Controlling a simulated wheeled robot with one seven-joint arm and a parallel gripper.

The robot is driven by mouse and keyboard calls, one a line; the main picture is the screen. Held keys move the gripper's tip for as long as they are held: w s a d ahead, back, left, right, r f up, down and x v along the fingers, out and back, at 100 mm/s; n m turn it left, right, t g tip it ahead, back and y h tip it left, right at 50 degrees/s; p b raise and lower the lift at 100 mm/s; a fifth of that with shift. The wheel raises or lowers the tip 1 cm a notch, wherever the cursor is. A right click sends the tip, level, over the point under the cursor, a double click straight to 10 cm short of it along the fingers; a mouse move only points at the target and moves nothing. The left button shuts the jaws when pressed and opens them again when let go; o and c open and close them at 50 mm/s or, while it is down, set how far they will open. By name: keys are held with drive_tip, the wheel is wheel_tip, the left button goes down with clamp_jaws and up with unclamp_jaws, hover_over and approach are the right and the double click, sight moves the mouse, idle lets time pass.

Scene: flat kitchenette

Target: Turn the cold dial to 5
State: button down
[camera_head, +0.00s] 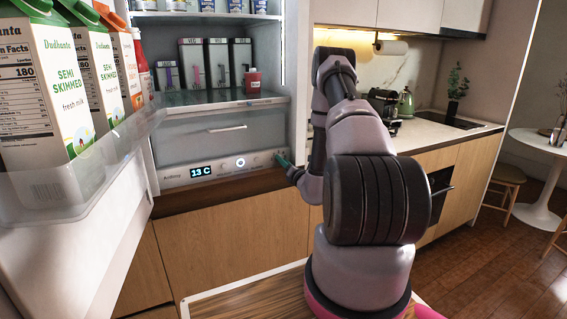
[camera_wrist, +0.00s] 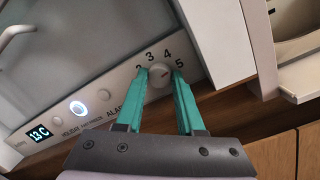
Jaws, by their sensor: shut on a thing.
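The cold dial (camera_wrist: 160,76) is a small round white knob on the fridge's control strip. In the wrist view the numbers 2, 3, 4 and 5 arc around its upper side, the 2 partly covered by a finger. The dial's pointer is too small to read surely. My gripper (camera_wrist: 161,78) has teal fingers, one on each side of the dial, and is shut on it. In the head view my gripper (camera_head: 284,160) is at the right end of the strip and hides the dial.
The lit display (camera_head: 201,170) reads 13 C, with a glowing round button (camera_head: 240,162) to its right. A drawer (camera_head: 226,129) is above the strip. The open fridge door, with milk cartons (camera_head: 45,85) in its rack (camera_head: 110,165), stands at left. A wooden panel (camera_head: 235,230) lies below.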

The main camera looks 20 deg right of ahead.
drive_tip(key=shift+f+m, duration=0.1)
drive_tip(key=shift+m, duration=0.3)
drive_tip(key=shift+s, duration=0.1)
drive_tip(key=c, duration=0.5)
unclamp_jaws()
